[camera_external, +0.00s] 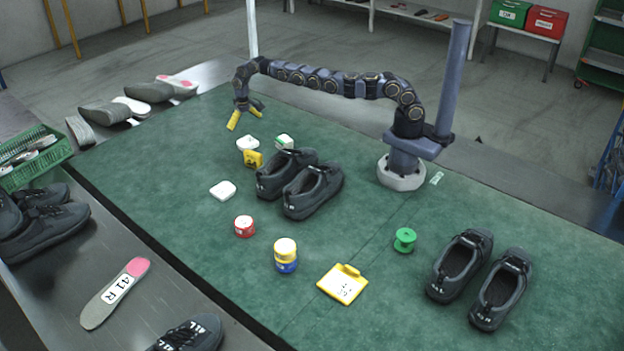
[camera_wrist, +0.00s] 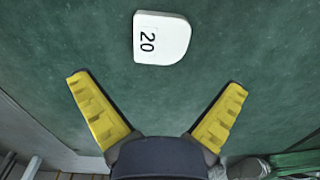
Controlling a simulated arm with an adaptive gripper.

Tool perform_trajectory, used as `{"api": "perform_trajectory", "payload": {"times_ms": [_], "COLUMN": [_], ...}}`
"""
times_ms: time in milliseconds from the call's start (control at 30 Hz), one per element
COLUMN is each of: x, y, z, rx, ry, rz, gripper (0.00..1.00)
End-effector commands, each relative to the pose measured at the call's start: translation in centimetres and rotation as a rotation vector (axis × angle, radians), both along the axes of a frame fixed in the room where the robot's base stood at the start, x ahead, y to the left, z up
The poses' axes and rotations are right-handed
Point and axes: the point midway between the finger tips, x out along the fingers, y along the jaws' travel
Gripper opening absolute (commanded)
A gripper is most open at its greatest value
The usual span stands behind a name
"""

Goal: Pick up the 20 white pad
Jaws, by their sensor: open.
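A white pad marked 20 (camera_wrist: 161,38) lies flat on the green mat in the wrist view, at the top centre. It has a rounded corner and is apart from my fingers. In the external view, white pads lie at the mat's left part: one (camera_external: 247,143) just below my gripper, one (camera_external: 222,190) farther toward the front. I cannot read their numbers there or tell which is the 20. My gripper (camera_external: 246,119) is open and empty above the mat's far left. In the wrist view its yellow fingers (camera_wrist: 157,82) spread wide, with the pad beyond the tips.
A yellow block (camera_external: 253,159) and a green-and-white piece (camera_external: 284,142) lie near the pads. A dark shoe pair (camera_external: 300,182) stands to their right. A red-and-white spool (camera_external: 244,226) and a yellow-and-blue jar (camera_external: 285,256) stand nearer the front.

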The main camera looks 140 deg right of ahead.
Motion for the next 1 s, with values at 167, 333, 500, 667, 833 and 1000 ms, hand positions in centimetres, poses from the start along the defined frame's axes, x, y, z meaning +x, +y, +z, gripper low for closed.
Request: {"api": "perform_trajectory", "payload": {"times_ms": [167, 333, 500, 667, 833, 1000], "x": [-0.1, -0.1, 0.0, 0.0, 0.1, 0.1], "y": [-0.1, 0.0, 0.0, 0.0, 0.0, 0.0], "z": [-1.8, -3.3, -5.7, -7.6, -7.7, -7.7], "rx": [-0.001, 0.002, 0.001, -0.002, -0.002, -0.002], "ry": [0.001, 0.003, 0.002, 0.002, 0.000, 0.001], "rz": [-0.003, -0.003, -0.002, -0.001, -0.001, 0.000], "gripper": [1.00, 1.00, 1.00, 1.00, 1.00, 0.45]}}
